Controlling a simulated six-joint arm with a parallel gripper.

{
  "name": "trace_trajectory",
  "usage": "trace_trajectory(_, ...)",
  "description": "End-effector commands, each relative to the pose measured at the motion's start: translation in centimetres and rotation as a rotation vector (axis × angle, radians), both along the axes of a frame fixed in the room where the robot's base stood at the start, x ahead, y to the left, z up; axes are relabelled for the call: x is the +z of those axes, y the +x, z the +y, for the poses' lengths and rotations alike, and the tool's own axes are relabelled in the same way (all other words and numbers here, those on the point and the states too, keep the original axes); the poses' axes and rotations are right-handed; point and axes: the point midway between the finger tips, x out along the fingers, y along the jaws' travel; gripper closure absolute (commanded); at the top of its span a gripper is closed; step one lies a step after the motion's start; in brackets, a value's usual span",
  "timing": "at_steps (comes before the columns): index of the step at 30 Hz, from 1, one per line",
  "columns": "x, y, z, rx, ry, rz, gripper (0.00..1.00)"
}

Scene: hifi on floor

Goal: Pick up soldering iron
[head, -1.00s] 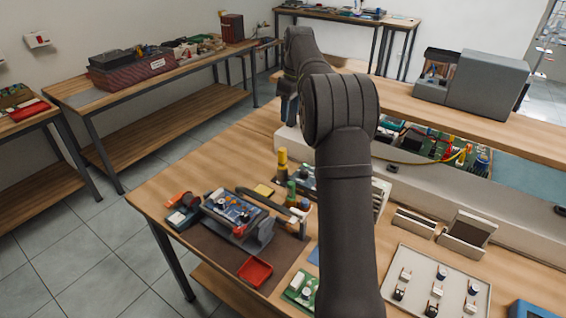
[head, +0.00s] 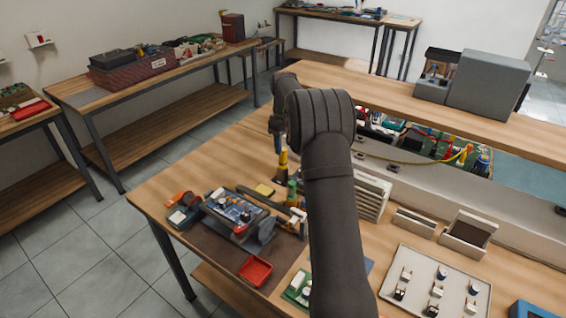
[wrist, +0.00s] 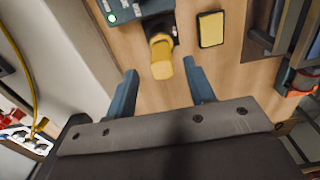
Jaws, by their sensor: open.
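The soldering iron (head: 283,158), with a yellow handle, stands upright in its dark stand on the workbench, left of my arm in the head view. In the wrist view the yellow handle (wrist: 162,62) points toward me, between and just beyond my fingertips. My gripper (wrist: 161,70) is open, with one blue finger on each side of the handle's line and nothing held. In the head view my gripper (head: 278,143) is just above the iron. Whether the fingers touch the handle cannot be told.
A yellow sponge (head: 264,190) lies beside the stand. A circuit board in a holder (head: 232,211) and a red tray (head: 255,270) are nearby. A raised shelf (head: 420,110) runs behind.

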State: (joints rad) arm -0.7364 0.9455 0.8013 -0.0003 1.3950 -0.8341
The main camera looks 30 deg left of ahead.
Motion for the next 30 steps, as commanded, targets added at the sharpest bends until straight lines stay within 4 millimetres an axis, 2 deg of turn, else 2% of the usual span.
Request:
trace_trajectory(9,-4.3,-0.2,0.2,0.0,-0.001,0.001,0.51)
trace_trajectory(13,-5.1,-0.2,0.2,-0.001,0.001,-0.001,0.51)
trace_trajectory(19,-5.1,-0.2,0.2,-0.001,0.001,-0.002,0.51)
trace_trajectory(20,-5.1,-0.2,0.2,-0.001,0.001,-0.002,0.55)
trace_trajectory(26,-5.1,-0.2,0.2,-0.001,0.001,-0.002,0.94)
trace_trajectory(30,-5.1,-0.2,0.2,-0.001,0.001,-0.002,0.95)
